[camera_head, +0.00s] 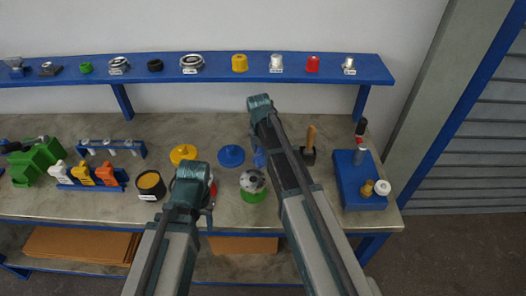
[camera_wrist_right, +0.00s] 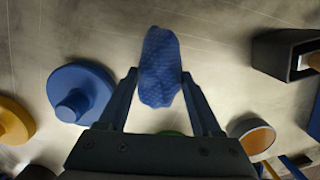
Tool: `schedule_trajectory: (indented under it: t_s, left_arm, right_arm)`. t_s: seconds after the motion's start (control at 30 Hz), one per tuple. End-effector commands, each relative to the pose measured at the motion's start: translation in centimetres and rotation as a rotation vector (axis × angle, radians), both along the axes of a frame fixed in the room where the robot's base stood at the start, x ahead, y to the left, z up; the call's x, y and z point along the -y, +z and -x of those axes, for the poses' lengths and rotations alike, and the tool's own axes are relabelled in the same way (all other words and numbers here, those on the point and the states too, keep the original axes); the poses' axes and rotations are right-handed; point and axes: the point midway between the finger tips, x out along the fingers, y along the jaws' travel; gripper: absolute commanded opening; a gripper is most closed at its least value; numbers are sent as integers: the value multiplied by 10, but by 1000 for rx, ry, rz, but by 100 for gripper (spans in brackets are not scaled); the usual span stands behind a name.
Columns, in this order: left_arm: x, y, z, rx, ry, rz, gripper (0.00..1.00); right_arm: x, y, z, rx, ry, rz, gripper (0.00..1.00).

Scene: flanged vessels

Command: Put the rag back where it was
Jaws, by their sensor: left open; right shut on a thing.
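The blue textured rag (camera_wrist_right: 160,62) is between the two fingers of my right gripper (camera_wrist_right: 158,78) in the right wrist view, over the grey worktop. In the head view a bit of the rag (camera_head: 259,158) shows left of my right forearm, which hides most of that gripper. My right gripper is shut on the rag. I cannot tell whether the rag touches the worktop. My left gripper (camera_head: 209,196) is empty near the front of the bench, partly hidden by its own wrist, and open.
A blue flanged lid (camera_head: 231,155) and a yellow one (camera_head: 183,153) lie left of the rag. A silver vessel on a green base (camera_head: 253,183) stands in front. A shelf (camera_head: 215,75) runs behind.

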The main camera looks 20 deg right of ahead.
Motion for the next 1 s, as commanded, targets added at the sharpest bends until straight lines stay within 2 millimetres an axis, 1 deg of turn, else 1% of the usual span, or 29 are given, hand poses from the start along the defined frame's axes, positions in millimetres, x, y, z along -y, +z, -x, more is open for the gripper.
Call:
schedule_trajectory:
  t_s: [0.13,0.17,0.2,0.3,0.6,0.73,0.87,1.0]
  left_arm:
    - [0,-5,0,0,0,0,50]
    - [0,-3,0,0,0,0,50]
    - [0,-3,0,0,0,0,50]
    - [0,-3,0,0,0,0,50]
    - [0,-2,0,0,0,0,50]
    - [0,1,0,0,0,0,50]
    - [0,10,0,0,0,0,50]
    - [0,25,0,0,0,0,50]
  right_arm:
    - [0,-5,0,0,0,0,21]
    - [0,-3,0,0,0,0,71]
    - [0,-3,0,0,0,0,79]
    - [0,-3,0,0,0,0,96]
    - [0,-2,0,0,0,0,96]
    - [0,1,0,0,0,0,96]
    - [-1,10,1,0,0,0,96]
    - [-2,25,2,0,1,0,96]
